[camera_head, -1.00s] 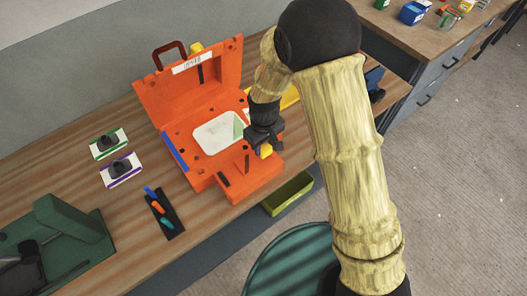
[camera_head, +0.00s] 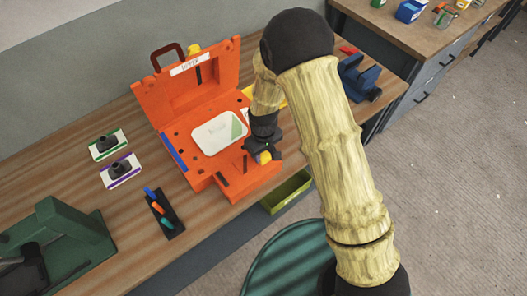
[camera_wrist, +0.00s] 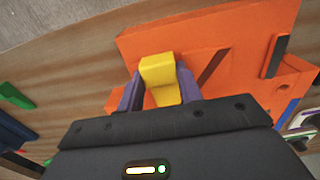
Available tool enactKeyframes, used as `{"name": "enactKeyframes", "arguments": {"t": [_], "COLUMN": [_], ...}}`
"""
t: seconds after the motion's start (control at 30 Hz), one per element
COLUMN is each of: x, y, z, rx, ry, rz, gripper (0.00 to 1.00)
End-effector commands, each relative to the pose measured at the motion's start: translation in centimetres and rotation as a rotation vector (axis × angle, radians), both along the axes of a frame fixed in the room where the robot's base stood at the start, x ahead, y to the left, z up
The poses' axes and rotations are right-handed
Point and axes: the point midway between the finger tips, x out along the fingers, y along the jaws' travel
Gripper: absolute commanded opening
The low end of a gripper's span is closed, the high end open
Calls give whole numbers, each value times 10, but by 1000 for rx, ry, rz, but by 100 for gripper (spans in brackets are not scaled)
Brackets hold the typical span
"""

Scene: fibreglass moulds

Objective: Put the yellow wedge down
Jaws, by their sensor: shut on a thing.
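The yellow wedge (camera_wrist: 160,78) is between the two fingers of my gripper (camera_wrist: 158,92) in the wrist view, and my gripper is shut on it. In the head view a small part of the wedge (camera_head: 264,157) shows below my gripper (camera_head: 260,152). Both are over the front right part of the open orange case (camera_head: 238,187), which also shows in the wrist view (camera_wrist: 215,45). I cannot tell whether the wedge touches the case.
A white panel (camera_head: 218,133) lies in the case. A blue vise (camera_head: 359,78) stands to the right, and a dark pen holder (camera_head: 170,222) to the left. A yellow-green bin (camera_head: 287,192) is below the bench's front edge. Bare bench (camera_head: 60,180) lies at left.

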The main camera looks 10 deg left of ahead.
Motion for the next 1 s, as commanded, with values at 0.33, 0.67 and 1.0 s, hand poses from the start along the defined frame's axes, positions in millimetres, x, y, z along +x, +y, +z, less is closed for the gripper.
{"name": "enactKeyframes", "arguments": {"t": [0.33,0.67,1.0], "x": [-2,1,1], "y": [4,1,1], "z": [0,13,62], "rx": [0,2,4], "ry": [0,-3,-5], "rz": [9,1,1], "gripper": [57,57,57]}}
